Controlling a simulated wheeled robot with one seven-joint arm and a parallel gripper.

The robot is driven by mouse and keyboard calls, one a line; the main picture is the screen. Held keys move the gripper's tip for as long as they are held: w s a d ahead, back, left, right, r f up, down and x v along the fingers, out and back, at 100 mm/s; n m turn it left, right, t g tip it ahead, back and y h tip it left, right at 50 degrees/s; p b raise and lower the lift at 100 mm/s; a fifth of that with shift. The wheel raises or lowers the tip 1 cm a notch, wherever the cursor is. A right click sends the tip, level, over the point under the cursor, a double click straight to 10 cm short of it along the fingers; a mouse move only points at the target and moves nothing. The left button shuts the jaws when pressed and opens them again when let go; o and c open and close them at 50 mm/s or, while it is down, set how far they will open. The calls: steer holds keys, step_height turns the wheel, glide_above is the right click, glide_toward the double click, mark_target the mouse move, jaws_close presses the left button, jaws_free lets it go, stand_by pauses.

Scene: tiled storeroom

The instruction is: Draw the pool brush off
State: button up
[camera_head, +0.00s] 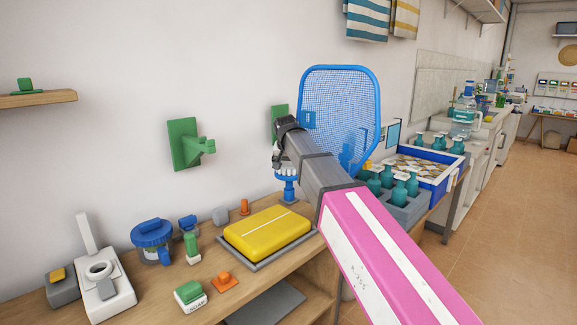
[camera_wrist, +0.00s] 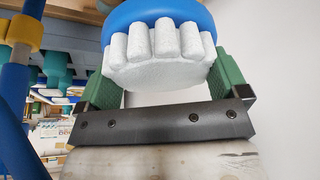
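The pool brush has a blue head and thick white bristles. In the wrist view the pool brush (camera_wrist: 158,52) fills the space between the two green fingers of my gripper (camera_wrist: 168,80), bristles facing the camera. The fingers are spread wide, close against both sides of the brush; I cannot tell whether they press on it. In the head view my gripper (camera_head: 282,152) is near the wall, with the white bristles and blue body of the brush (camera_head: 288,173) just below it. A green wall holder (camera_head: 279,113) is partly hidden behind my gripper. How the brush is held there is hidden.
A blue net (camera_head: 340,100) rises just right of my gripper. An empty green wall hook (camera_head: 184,143) is to its left. The bench below holds a yellow block (camera_head: 266,234), blue-lidded jar (camera_head: 152,234) and soap box (camera_head: 189,297). Teal bottles (camera_head: 398,190) stand right.

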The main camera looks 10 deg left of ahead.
steer(key=shift+r, duration=0.15)
steer(key=shift+r, duration=2.85)
steer(key=shift+a, duration=0.1)
